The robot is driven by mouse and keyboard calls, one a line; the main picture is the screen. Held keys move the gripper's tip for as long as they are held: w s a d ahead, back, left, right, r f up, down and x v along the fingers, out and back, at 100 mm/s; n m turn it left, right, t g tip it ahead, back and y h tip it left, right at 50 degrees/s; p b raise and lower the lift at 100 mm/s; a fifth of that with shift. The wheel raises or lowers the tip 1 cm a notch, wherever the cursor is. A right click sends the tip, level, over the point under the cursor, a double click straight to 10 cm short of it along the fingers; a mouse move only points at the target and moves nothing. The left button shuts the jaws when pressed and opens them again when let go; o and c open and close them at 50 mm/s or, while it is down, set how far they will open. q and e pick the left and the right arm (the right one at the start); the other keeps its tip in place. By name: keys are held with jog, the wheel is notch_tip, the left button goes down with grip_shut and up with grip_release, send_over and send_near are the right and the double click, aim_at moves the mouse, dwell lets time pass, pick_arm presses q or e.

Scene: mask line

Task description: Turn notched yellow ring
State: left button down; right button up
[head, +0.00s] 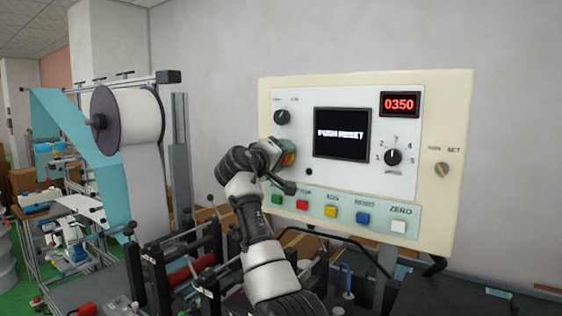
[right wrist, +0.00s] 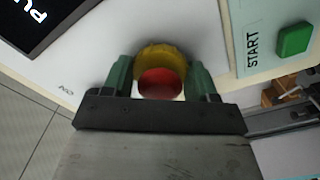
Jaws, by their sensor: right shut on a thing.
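The yellow ring (right wrist: 160,54) shows in the right wrist view around a red button (right wrist: 160,82) on the white panel face. My right gripper (right wrist: 160,76) is shut on the yellow ring, with one green finger on each side of it. Its notches are hard to make out. In the head view my right gripper (head: 287,156) is at the left part of the control panel (head: 462,120), and the arm and fingers mostly hide the ring. My left gripper is not in view.
A white roll (head: 128,116) stands left.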

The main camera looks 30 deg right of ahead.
jog(key=shift+f+m+b, duration=0.25)
jog(key=shift+m+b, duration=0.05)
jog(key=shift+m, duration=0.7)
